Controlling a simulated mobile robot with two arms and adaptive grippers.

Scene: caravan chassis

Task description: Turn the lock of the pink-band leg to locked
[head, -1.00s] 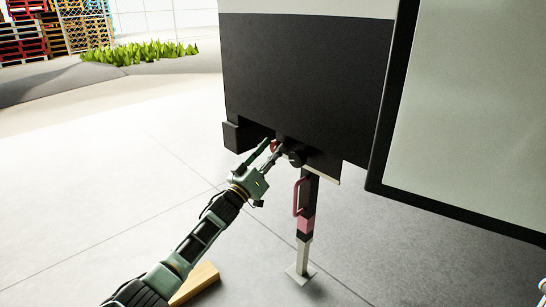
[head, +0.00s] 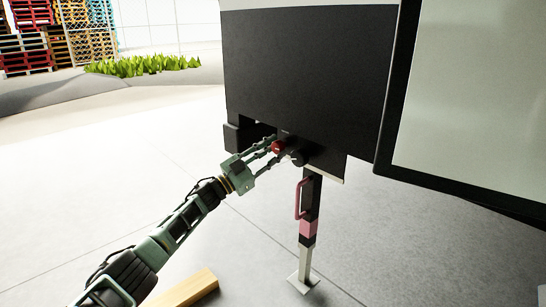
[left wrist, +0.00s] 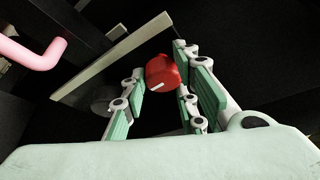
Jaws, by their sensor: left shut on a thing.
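The pink-band leg (head: 308,228) stands upright under the dark chassis panel, with a pink handle (head: 299,198) on its side and a square foot on the ground. A red knob (head: 278,147) with a white mark sits just above and left of the leg, beside a black knob (head: 297,158). My left gripper (head: 271,154) reaches in from the left and is shut on the red knob. In the left wrist view the red knob (left wrist: 162,72) lies between the two fingers, its white mark slanted. My right gripper is not in view.
A wooden block (head: 185,291) lies on the floor under my left arm. The large pale panel with a black frame (head: 383,135) stands close on the right. The pink handle (left wrist: 35,52) shows at upper left in the wrist view. The paved floor on the left is clear.

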